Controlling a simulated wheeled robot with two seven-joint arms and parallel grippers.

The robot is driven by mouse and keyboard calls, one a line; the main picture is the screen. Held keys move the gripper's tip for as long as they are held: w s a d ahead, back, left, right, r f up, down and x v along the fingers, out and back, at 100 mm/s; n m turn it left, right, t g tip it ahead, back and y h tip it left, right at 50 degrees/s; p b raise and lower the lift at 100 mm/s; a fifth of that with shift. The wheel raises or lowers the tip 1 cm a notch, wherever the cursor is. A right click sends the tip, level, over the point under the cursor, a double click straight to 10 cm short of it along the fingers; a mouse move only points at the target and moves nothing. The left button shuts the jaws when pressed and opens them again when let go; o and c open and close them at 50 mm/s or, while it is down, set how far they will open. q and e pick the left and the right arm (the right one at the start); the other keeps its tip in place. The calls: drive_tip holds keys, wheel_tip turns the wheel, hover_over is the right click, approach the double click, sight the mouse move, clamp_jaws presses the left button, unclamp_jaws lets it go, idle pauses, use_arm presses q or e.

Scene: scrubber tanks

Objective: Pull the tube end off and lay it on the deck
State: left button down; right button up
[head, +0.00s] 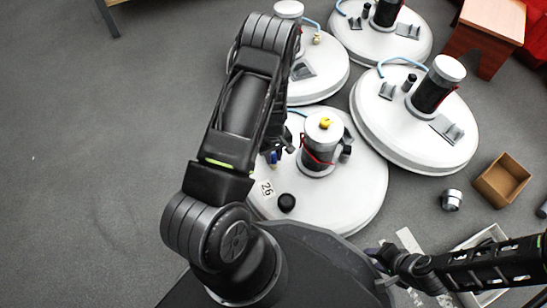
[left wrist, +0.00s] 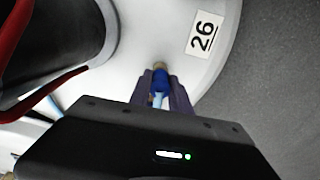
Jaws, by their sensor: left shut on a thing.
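The blue tube end (left wrist: 160,80) is between the fingers of my left gripper (left wrist: 161,92), which is shut on it. A light blue piece of tube shows below it between the fingers. A small tan fitting (left wrist: 160,66) touches the tube end's far side; I cannot tell whether they are still joined. In the head view my left gripper (head: 276,154) is low over the left part of the white deck (head: 345,215) marked 26, and my arm hides part of it. My right gripper (head: 384,262) is at the lower right, away from the tank; its jaws are unclear.
A dark canister (head: 318,150) with a white top and yellow piece stands on the deck. A black knob (head: 287,202) and the 26 label (head: 267,189) are nearby. Other tanks (head: 415,125) stand behind. A cardboard box (head: 502,180) and metal cup (head: 451,199) are right.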

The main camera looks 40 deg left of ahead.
sight(274, 155)
use_arm(q)
drive_tip(key=shift+r, duration=0.1)
use_arm(e)
drive_tip(key=shift+r, duration=0.1)
idle(0.4)
